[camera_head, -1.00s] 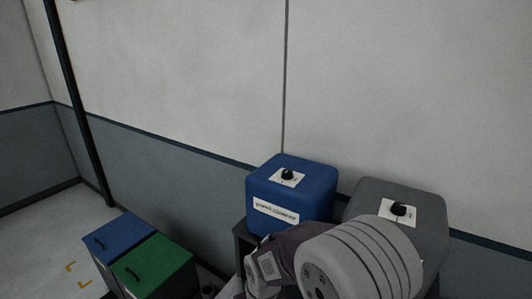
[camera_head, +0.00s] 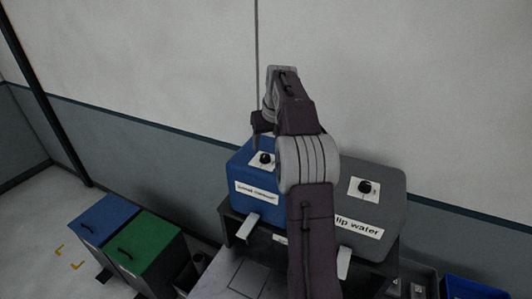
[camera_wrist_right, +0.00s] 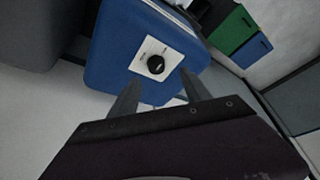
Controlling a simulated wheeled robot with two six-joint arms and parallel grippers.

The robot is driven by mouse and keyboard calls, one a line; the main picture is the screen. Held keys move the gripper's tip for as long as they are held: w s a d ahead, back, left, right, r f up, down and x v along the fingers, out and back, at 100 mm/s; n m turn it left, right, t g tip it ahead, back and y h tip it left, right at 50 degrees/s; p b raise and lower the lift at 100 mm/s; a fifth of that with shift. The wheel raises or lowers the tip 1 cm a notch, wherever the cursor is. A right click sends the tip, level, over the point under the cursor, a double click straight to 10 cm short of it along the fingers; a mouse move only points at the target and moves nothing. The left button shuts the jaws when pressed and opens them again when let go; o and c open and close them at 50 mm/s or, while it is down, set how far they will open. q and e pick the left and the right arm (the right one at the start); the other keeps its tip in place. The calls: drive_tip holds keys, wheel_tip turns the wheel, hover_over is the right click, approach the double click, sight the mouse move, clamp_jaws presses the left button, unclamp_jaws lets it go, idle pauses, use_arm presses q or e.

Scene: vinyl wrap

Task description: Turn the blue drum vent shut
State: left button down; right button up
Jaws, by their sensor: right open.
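The blue drum (camera_head: 238,172) stands on a dark stand, with a white label on its front. Its vent is a black knob (camera_head: 266,158) on a white plate on top. The knob also shows clearly in the right wrist view (camera_wrist_right: 156,64), with small marks on the plate too small to read. My right gripper (camera_head: 262,128) is above the drum top near the knob, pointing down. In the right wrist view its two fingers (camera_wrist_right: 158,88) are apart and empty, with the knob just beyond them and not touched. My left gripper is out of view.
A grey drum (camera_head: 388,204) labelled "slip water" with a similar knob (camera_head: 366,187) stands right of the blue one, partly behind my arm. Blue (camera_head: 103,216) and green (camera_head: 148,243) lidded bins stand at lower left. A blue crate (camera_head: 470,288) is at lower right. The wall is behind.

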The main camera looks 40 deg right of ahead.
sight(265, 156)
drive_tip(key=x, duration=0.2)
drive_tip(key=p+x, duration=0.1)
drive_tip(key=x, duration=0.2)
drive_tip(key=d+p+x, duration=0.1)
drive_tip(key=x, duration=0.2)
drive_tip(key=shift+w, duration=0.2)
drive_tip(key=shift+s, duration=0.1)
drive_tip(key=shift+c, duration=0.7)
clamp_jaws()
